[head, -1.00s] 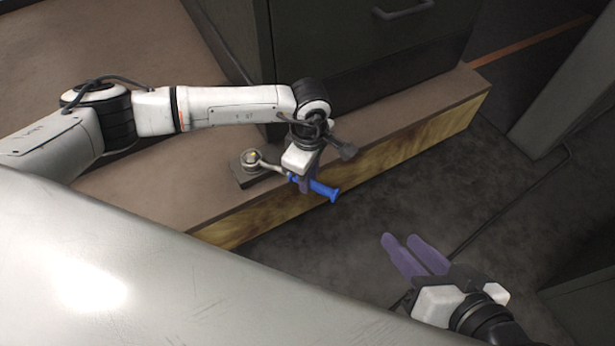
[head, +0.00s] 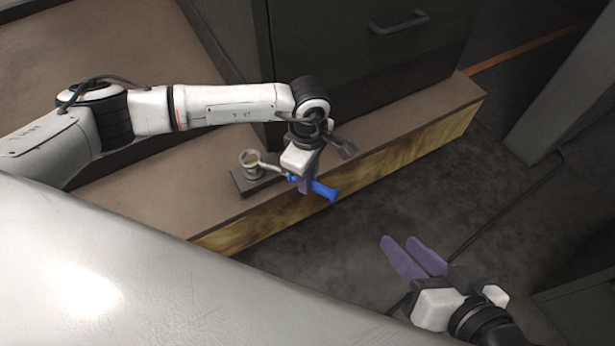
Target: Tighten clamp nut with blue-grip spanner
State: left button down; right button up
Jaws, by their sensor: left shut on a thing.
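The blue-grip spanner (head: 325,190) has a blue handle and a pale metal shank ending in a ring. My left gripper (head: 306,182) is shut on the handle near the shank and partly hides it. The spanner's ring (head: 249,157) is at the top of a short round metal post on a dark base plate (head: 240,180). The clamp nut is not clearly visible; I cannot tell whether the ring is around it or just above it. My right gripper (head: 400,241) is open and empty at lower right, over the floor and well away from the spanner.
The base plate sits on a brown bench top (head: 170,205) with a wooden front edge (head: 400,155). A dark cabinet (head: 340,60) with a handle stands behind my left gripper. A grey post (head: 565,90) stands at right. The floor in front of the bench is clear.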

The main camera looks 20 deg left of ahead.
pick_arm(q)
jog(key=shift+r, duration=0.3)
pick_arm(e)
jog(key=shift+r, duration=0.2)
